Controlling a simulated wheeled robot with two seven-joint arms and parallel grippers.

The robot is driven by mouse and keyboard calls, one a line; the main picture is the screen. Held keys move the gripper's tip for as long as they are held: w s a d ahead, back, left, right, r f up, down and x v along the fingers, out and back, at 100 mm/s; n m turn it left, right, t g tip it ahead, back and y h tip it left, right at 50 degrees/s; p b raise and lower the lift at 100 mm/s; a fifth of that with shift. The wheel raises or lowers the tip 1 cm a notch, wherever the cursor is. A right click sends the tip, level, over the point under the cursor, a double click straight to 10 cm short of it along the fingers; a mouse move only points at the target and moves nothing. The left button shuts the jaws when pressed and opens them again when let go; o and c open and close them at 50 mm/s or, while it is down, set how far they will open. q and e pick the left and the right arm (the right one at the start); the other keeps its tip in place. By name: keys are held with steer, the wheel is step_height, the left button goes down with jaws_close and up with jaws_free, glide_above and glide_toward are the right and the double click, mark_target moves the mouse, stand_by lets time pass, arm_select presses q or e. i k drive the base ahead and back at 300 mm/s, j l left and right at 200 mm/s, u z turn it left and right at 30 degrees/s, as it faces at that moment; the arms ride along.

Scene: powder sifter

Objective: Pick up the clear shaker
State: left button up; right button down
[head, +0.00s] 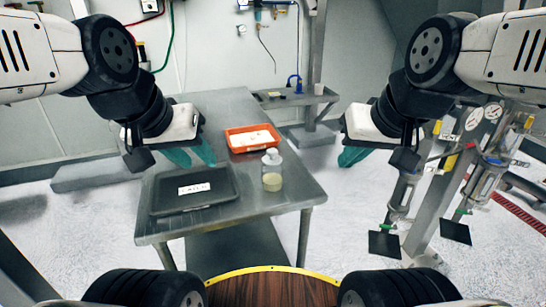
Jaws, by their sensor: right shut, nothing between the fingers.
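The clear shaker (272,172) stands upright on the metal table, near its right edge. It has a pale lid and a pale yellowish content in its lower part. My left gripper (192,156) has teal fingers that are spread apart and empty, above the table to the left of the shaker and behind the black tray. My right gripper (352,157) has its teal fingers together with nothing between them, off the table's right side. Neither gripper touches the shaker.
A black tray (165,207) with a white label lies left of the shaker on the metal table (240,214). An orange tray (231,145) with a white label lies behind it. Metal equipment with gauges (474,119) stands at the right. A small sink table (318,97) is at the back.

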mark_target(272, 176)
steer(key=k+j, duration=0.2)
steer(key=j, duration=0.2)
steer(key=k+j, duration=0.15)
steer(key=j, duration=0.25)
steer(key=k+j, duration=0.2)
steer(key=j, duration=0.2)
steer(key=j+z, duration=0.05)
